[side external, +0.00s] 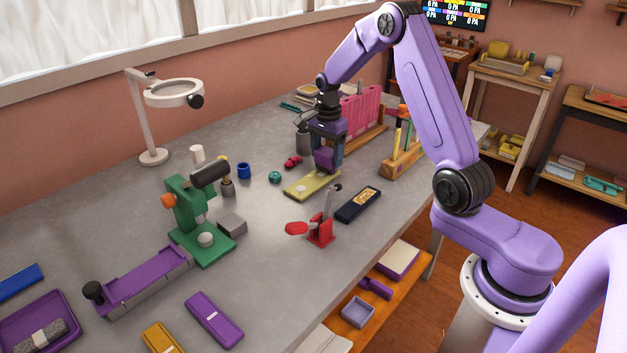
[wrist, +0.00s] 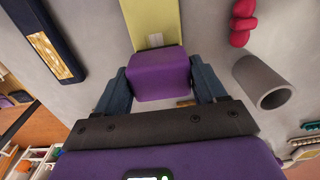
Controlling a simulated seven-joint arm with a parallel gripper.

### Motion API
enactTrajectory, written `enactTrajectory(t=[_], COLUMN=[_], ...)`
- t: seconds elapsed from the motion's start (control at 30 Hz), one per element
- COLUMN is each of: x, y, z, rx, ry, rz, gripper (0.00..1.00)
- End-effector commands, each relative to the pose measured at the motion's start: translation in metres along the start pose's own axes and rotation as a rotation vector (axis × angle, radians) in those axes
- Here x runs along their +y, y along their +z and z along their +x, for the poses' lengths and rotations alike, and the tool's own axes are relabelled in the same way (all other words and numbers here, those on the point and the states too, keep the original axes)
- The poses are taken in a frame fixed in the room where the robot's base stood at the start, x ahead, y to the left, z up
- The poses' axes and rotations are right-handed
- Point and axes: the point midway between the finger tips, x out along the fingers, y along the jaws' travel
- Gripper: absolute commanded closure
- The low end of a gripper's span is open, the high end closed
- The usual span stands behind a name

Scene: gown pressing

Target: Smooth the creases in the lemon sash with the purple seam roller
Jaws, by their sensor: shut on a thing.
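The lemon sash (side external: 315,186) lies flat on the grey worktop as a pale yellow strip. It also shows in the wrist view (wrist: 151,14), running up from behind the purple block, with a small pale patch on it. My gripper (side external: 327,160) is shut on the purple block-shaped seam roller (wrist: 160,75), which sits between both fingers. In the side view the roller (side external: 325,159) is at the far end of the sash. I cannot tell whether it touches the cloth. The roller's underside and any creases are not visible.
A dark case with a gold panel (side external: 358,204) and a red clamp (side external: 320,230) stand near the sash. A red knobbed piece (wrist: 242,22) and a grey cylinder (wrist: 262,82) are on its other side. A green press (side external: 200,225) stands further left.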

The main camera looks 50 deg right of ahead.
Motion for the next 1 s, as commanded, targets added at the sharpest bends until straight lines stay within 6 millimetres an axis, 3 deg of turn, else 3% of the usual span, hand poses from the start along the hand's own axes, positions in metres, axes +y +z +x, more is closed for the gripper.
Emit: enactTrajectory(t=[0.37, 0.73, 1.0], x=[0.001, 0.001, 0.0], y=[-0.025, -0.025, -0.025], z=[0.0, -0.002, -0.017], rx=[0.001, 0.0, 0.001], ry=[0.001, 0.0, -0.002], rz=[0.004, 0.001, 0.001], gripper=[0.64, 0.64, 0.64])
